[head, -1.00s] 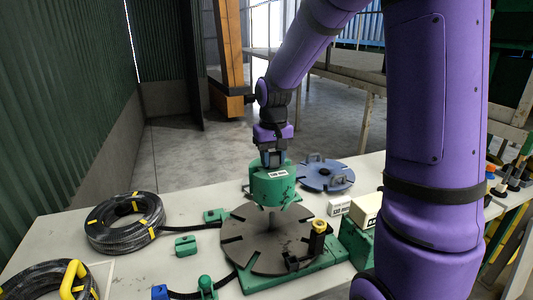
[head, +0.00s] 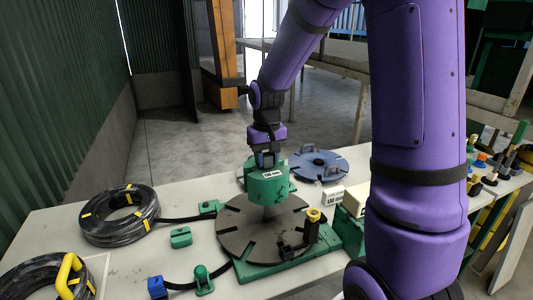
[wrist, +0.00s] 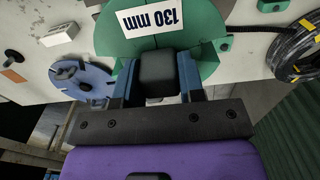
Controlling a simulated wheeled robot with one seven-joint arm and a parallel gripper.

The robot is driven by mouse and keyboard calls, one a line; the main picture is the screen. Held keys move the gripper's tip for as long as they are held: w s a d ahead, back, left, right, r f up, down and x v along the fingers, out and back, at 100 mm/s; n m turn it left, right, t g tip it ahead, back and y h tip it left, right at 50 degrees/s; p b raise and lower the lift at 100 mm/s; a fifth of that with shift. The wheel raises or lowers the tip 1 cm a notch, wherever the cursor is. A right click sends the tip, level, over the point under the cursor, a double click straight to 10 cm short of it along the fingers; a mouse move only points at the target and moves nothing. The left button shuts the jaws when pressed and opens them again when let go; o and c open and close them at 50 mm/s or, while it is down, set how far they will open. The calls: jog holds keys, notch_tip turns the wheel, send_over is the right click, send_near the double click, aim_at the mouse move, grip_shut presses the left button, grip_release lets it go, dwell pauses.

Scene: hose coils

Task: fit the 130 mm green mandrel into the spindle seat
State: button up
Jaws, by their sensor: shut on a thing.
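The green mandrel (head: 267,188) carries a white label, which reads "130 mm" in the wrist view (wrist: 112,45). My gripper (head: 265,160) is shut on the dark post at the mandrel's top; in the wrist view its blue fingers (wrist: 157,85) stand either side of that post. The mandrel hangs upright over the dark slotted turntable (head: 236,232). A pale grey stub (head: 268,212) shows between the mandrel's underside and the turntable, roughly in line with the mandrel. The seat itself is hidden, and I cannot tell the exact gap or alignment.
A black-and-yellow clamp post (head: 312,226) stands at the turntable's right edge. A blue disc (head: 318,166) lies behind, with a white label block (head: 333,195) near it. Black hose coils (head: 120,216) lie left. A green block (head: 180,237) sits between coil and turntable.

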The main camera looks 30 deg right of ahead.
aim_at(266, 167)
jog(key=shift+f, duration=1.55)
jog(key=shift+f, duration=0.1)
jog(key=shift+f, duration=2.9)
jog(key=shift+f, duration=1.1)
jog(key=o, duration=1.2)
jog(key=shift+c, duration=0.2)
jog(key=shift+o, duration=0.4)
jog(key=shift+r, duration=2.35)
